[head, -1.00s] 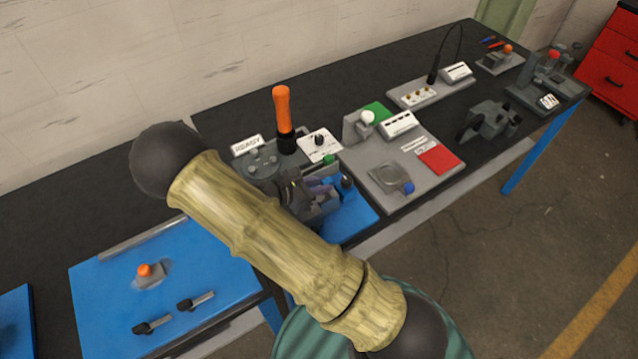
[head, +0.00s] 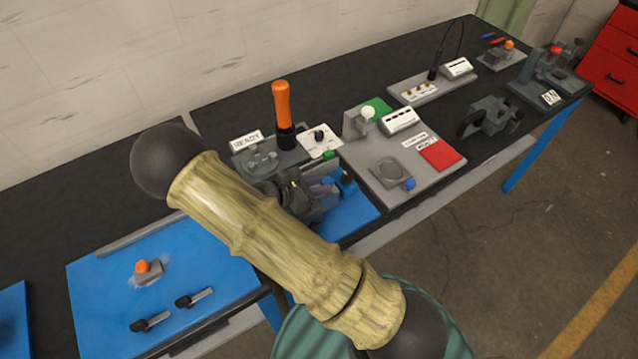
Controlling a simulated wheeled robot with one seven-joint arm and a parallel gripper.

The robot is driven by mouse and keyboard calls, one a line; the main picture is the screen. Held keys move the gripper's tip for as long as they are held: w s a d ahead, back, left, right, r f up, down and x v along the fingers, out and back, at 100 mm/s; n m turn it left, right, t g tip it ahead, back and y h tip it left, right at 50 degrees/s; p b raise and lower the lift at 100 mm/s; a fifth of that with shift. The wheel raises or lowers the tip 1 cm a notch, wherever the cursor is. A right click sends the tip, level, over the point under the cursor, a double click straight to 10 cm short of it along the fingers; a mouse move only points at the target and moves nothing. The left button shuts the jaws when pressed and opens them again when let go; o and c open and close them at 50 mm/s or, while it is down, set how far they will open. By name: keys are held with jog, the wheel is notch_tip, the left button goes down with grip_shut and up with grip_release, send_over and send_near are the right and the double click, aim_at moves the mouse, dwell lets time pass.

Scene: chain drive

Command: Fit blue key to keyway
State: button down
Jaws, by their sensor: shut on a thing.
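My gripper (head: 312,193) is at the small grey fixture on the blue mat (head: 352,216), behind the bamboo-like arm link. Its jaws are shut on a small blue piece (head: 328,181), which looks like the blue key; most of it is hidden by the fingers. A dark post with a blue part (head: 347,178) stands just right of the jaws. The keyway is hidden behind my gripper and arm, so I cannot tell whether the key touches it.
An orange-handled lever (head: 283,110) stands upright behind my gripper, by a READY sign (head: 247,140). A grey board (head: 420,180) with a red pad and white knob lies to the right. A blue panel (head: 200,250) with black-handled tools is at front left.

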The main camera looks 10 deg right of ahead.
jog(key=shift+f, duration=0.2)
jog(key=c, duration=1.2)
grip_release()
jog(key=b+v, duration=0.3)
jog(key=v, duration=1.4)
jog(key=shift+a, duration=0.25)
jog(key=shift+r, duration=0.1)
